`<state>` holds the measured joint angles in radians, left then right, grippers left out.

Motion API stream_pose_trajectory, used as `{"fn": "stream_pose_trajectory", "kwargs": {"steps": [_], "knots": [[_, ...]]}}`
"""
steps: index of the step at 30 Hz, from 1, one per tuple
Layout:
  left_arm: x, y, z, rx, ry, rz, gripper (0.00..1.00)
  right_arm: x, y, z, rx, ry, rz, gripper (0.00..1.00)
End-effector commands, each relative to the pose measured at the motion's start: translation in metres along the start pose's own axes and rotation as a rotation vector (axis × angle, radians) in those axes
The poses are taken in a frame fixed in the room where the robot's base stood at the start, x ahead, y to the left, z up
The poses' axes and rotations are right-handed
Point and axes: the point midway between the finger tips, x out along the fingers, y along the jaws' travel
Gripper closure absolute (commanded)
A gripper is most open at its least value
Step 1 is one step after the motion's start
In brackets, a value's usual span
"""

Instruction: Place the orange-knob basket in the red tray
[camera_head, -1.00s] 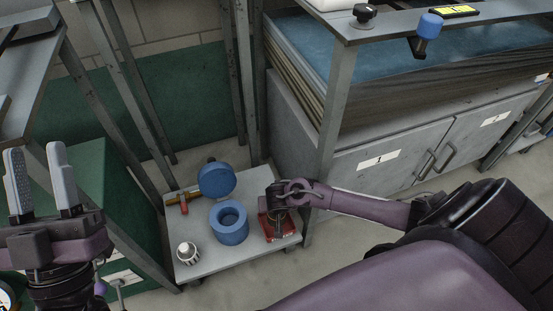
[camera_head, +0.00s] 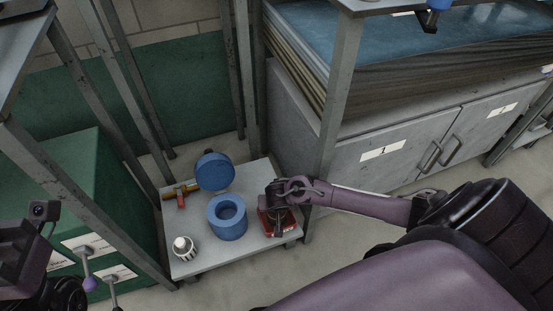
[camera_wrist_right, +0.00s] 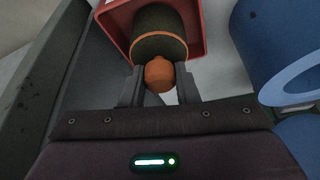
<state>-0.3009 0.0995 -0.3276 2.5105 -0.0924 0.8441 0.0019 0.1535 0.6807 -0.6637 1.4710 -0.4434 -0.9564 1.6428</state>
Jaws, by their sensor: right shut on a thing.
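The orange-knob basket (camera_wrist_right: 158,33) is a dark cylinder with an orange rim and round orange knob (camera_wrist_right: 158,74) in the right wrist view. My right gripper (camera_wrist_right: 159,88) is shut on the knob. The basket is within the walls of the red tray (camera_wrist_right: 195,16); whether it touches the tray floor is hidden. In the head view, the red tray (camera_head: 291,224) is at the right end of a low grey shelf, with my right gripper (camera_head: 277,222) over it. There the basket is mostly hidden. My left wrist (camera_head: 38,225) shows at the left edge, its fingers unseen.
A blue ring-shaped container (camera_head: 227,230) stands left of the tray. A blue round piece (camera_head: 214,172), a brass-coloured tool (camera_head: 182,189) and a white-capped jar (camera_head: 184,247) share the shelf (camera_head: 215,262). A metal post (camera_head: 335,110) rises close behind my right gripper.

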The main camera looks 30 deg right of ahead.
Motion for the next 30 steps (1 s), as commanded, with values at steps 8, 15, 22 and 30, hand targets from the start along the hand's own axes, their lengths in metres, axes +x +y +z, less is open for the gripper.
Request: {"fn": "stream_pose_trajectory", "kwargs": {"steps": [8,15,22,30], "knots": [[0.000,0.000,0.001,0.000,-0.001,0.000,0.64,0.003,0.000,0.001,0.000,0.000,0.000,0.70],[0.000,0.000,0.001,0.000,-0.002,0.000,0.64,0.003,0.000,0.001,0.000,0.000,0.000,0.51],[0.000,0.000,0.001,0.001,-0.004,-0.001,0.64,0.000,0.000,0.000,-0.001,0.000,0.000,0.51],[0.011,-0.002,0.008,-0.005,-0.073,-0.016,0.64,-0.039,0.000,-0.001,0.000,-0.001,0.000,0.51]]}}
